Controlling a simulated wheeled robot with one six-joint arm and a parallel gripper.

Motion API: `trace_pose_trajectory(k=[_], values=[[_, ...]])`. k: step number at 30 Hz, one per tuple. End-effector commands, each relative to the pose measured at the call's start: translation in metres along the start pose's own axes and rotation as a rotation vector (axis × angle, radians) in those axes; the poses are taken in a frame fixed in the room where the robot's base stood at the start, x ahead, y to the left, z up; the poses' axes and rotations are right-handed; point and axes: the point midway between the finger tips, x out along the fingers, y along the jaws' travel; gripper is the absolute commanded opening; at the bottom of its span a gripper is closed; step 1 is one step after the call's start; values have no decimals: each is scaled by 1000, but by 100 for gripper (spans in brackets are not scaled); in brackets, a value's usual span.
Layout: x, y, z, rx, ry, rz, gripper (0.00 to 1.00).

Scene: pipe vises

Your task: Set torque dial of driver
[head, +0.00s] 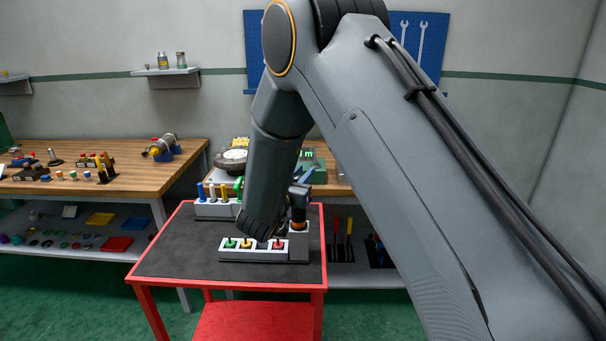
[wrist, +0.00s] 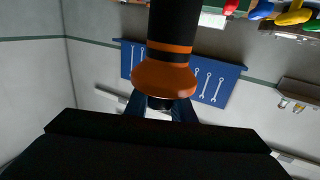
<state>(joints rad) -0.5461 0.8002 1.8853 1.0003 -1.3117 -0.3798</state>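The driver (wrist: 172,30) has a black body with an orange band and a wide orange collar (wrist: 165,78). In the wrist view it hangs from the top edge, close to the camera. In the head view it stands upright at the right end of the grey bit rack (head: 298,228), partly behind my wrist. My gripper (wrist: 163,108) shows two dark blue fingers, one on each side below the collar, partly hidden by it. I cannot tell whether they touch the driver. In the head view my arm hides most of the gripper. The dial's markings cannot be read.
The rack holds green, yellow and red pieces and stands on a red cart with a black top (head: 180,250). Another rack (head: 213,209) with coloured handles is behind it. A wooden bench (head: 125,185) with parts is at left. The cart's front left is clear.

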Motion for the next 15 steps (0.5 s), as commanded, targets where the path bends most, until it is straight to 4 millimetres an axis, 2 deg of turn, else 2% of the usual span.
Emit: trace_pose_trajectory(k=[1, 3, 8, 15], values=[[0, 0, 0, 0, 0, 0, 12], [0, 0, 0, 0, 0, 0, 1], [0, 0, 0, 1, 2, 17, 0], [0, 5, 1, 6, 5, 186, 0]])
